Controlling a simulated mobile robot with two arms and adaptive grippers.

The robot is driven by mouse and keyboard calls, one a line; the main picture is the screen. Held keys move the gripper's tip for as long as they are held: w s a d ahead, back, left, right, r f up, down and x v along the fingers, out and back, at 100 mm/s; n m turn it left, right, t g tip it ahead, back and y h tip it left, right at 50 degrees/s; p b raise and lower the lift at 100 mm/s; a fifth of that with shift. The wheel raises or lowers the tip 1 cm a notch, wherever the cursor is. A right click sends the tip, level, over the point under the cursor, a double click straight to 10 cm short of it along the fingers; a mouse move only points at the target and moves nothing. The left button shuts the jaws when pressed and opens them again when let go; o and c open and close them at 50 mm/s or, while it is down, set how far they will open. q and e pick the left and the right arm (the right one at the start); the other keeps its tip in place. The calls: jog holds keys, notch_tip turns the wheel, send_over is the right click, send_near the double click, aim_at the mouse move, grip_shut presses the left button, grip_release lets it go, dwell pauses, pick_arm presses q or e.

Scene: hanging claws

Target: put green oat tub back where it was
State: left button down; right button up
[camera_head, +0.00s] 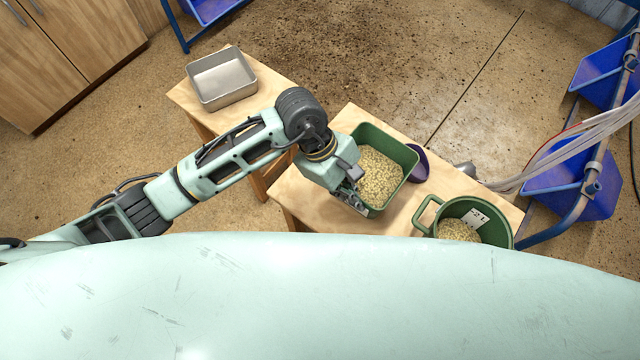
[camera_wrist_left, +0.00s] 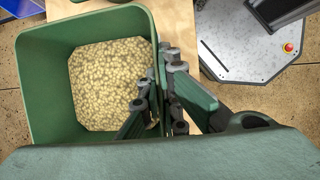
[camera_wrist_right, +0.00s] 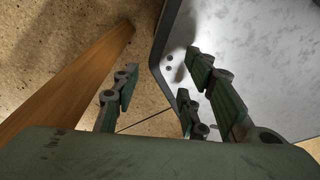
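The green oat tub (camera_head: 409,154) is a square, open green container with pale oats inside, over the wooden table. It also shows in the left wrist view (camera_wrist_left: 45,75). My left gripper (camera_head: 352,190) is at its near left wall; in the left wrist view the fingers (camera_wrist_left: 158,88) sit on either side of the wall, closed on it. The tub is upright; whether its base touches the table is hidden. My right gripper (camera_wrist_right: 160,85) is open and empty in the right wrist view, away from the tub; it is not visible in the head view.
A round green bucket (camera_head: 496,232) with a handle and label holds oats at the table's (camera_head: 300,205) right. A purple bowl (camera_head: 421,166) is beside the tub. A metal pan (camera_head: 222,80) stands on another wooden table (camera_head: 190,98). Blue bins (camera_head: 568,195) and pale hoses (camera_head: 560,152) are at right.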

pick_arm(q)
jog(key=w+a+f, duration=0.1)
jog(key=a+f, duration=0.2)
jog(key=w+a+f+p, duration=0.1)
jog(key=w+a+f, duration=0.1)
jog(key=a+f, duration=0.1)
jog(key=w+a+f+p, duration=0.1)
jog(key=w+a+f, duration=0.1)
jog(key=a+f, duration=0.1)
jog(key=shift+a+f, duration=0.4)
jog(key=shift+f, duration=0.3)
jog(key=shift+f, duration=0.15)
jog(key=c, duration=2.4)
grip_release()
jog(key=o, duration=0.4)
